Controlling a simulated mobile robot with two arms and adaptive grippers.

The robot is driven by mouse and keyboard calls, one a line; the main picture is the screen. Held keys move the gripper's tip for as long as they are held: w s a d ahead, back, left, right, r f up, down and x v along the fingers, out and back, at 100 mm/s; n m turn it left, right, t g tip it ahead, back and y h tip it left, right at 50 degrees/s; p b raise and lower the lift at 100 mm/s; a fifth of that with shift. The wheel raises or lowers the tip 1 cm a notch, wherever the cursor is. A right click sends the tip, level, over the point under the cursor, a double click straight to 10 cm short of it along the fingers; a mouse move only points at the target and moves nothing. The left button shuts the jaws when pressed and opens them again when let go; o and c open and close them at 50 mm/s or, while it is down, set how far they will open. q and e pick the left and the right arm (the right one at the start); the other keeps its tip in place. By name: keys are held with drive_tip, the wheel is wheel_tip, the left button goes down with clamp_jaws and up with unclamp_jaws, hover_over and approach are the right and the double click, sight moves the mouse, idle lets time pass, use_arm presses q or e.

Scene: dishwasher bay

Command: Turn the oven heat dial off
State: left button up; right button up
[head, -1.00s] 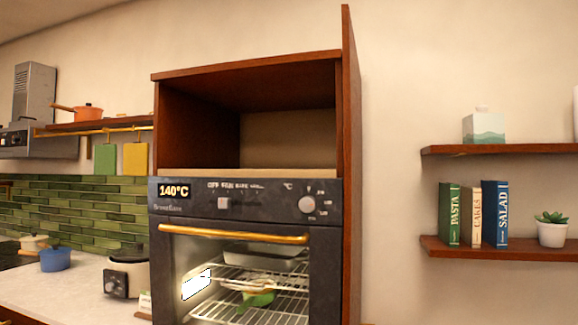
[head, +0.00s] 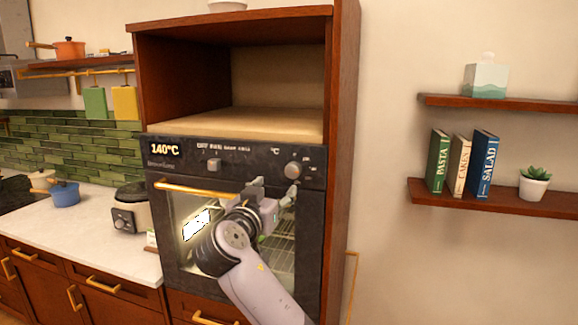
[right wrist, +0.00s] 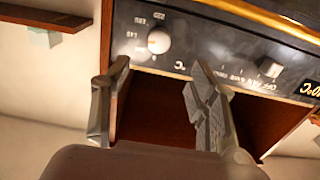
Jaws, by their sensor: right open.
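The round pale heat dial (head: 293,170) is on the right of the dark oven's (head: 250,156) control panel, beside °C markings. The display (head: 165,149) reads 140°C. My right gripper (head: 288,194) is open and empty just below the dial, in front of the oven door. In the right wrist view the panel appears upside down. There the dial (right wrist: 159,38) lies beyond the gap between my open fingers (right wrist: 160,68), and no contact shows. My left gripper is not in view.
A second, squarish knob (head: 213,165) sits left on the panel. A gold door handle (head: 195,188) runs below it, partly behind my right arm. The wooden cabinet's right side panel (head: 342,150) stands close to the dial. The counter (head: 90,225) is at left.

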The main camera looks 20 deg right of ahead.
sight(291, 173)
drive_tip(key=p+x, duration=0.4)
drive_tip(key=x, duration=0.6)
drive_tip(key=shift+d+r+p, duration=0.15)
drive_tip(key=shift+p, duration=0.2)
drive_tip(key=shift+w+d+f, duration=0.2)
drive_tip(key=shift+w+d, duration=0.3)
drive_tip(key=shift+w, duration=0.15)
drive_tip(key=c, duration=1.2)
drive_tip(key=shift+o, duration=0.2)
drive_tip(key=shift+a, duration=0.1)
